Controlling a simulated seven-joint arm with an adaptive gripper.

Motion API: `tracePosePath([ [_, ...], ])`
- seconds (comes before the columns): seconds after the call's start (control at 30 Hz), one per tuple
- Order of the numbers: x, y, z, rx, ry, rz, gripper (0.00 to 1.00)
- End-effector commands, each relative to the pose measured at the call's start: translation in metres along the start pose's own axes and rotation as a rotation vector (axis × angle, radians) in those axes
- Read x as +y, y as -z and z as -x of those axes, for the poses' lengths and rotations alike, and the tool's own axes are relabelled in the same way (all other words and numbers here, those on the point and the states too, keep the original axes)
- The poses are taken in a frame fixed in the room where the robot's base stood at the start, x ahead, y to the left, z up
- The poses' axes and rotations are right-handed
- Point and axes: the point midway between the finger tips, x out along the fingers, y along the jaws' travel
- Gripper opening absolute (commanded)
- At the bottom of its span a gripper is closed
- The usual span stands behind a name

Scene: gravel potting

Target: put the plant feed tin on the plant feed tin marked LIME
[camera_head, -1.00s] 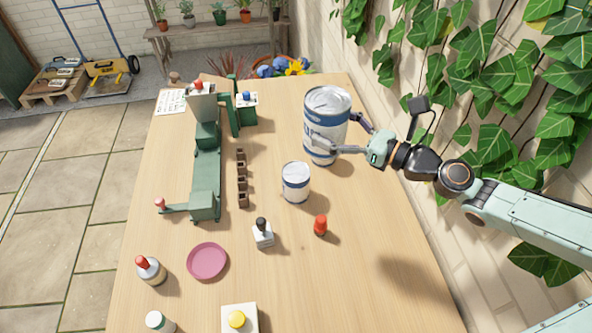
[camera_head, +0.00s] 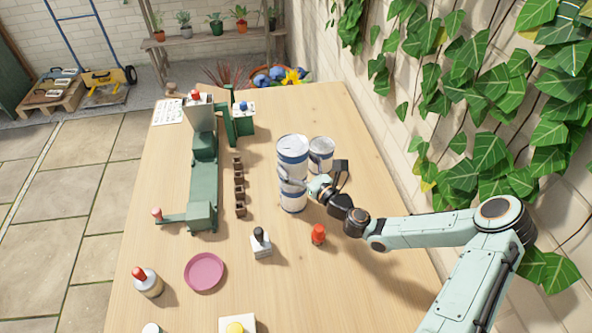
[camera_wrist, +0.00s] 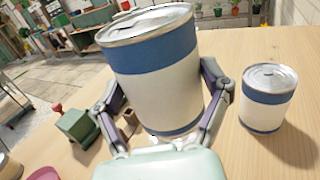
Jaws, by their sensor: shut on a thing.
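A white plant feed tin with blue bands (camera_head: 293,153) is held upright in my gripper (camera_head: 303,184). It sits directly above a similar tin (camera_head: 292,200) standing on the table; I cannot tell whether the two touch. In the wrist view the held tin (camera_wrist: 158,75) fills the middle, with a finger on each side, and it hides most of the tin below. A third tin (camera_head: 321,153) stands on the table behind and to the right; it also shows in the wrist view (camera_wrist: 268,98). No LIME marking is readable on any tin.
A green machine (camera_head: 203,175) stands to the left, with a row of small brown blocks (camera_head: 239,190) beside it. The ivy wall (camera_head: 400,130) borders the right.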

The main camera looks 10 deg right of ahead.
Motion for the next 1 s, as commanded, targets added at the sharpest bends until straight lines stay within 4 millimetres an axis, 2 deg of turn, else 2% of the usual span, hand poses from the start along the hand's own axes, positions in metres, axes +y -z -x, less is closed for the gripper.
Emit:
tracePosePath([
  [0.1, 0.000, 0.018, 0.000, -0.002, 0.001, -0.004, 0.36],
  [0.17, 0.000, 0.022, 0.000, -0.002, -0.001, -0.002, 0.36],
  [0.53, 0.000, 0.026, 0.000, -0.003, -0.001, -0.001, 0.36],
  [0.57, 0.000, 0.027, 0.000, 0.000, -0.001, -0.001, 0.83],
  [0.6, 0.000, 0.026, 0.000, -0.001, -0.001, 0.000, 0.96],
  [0.63, 0.000, 0.026, 0.000, 0.000, -0.001, 0.000, 1.00],
  [1.0, 0.000, 0.024, 0.000, -0.001, -0.001, 0.000, 1.00],
])
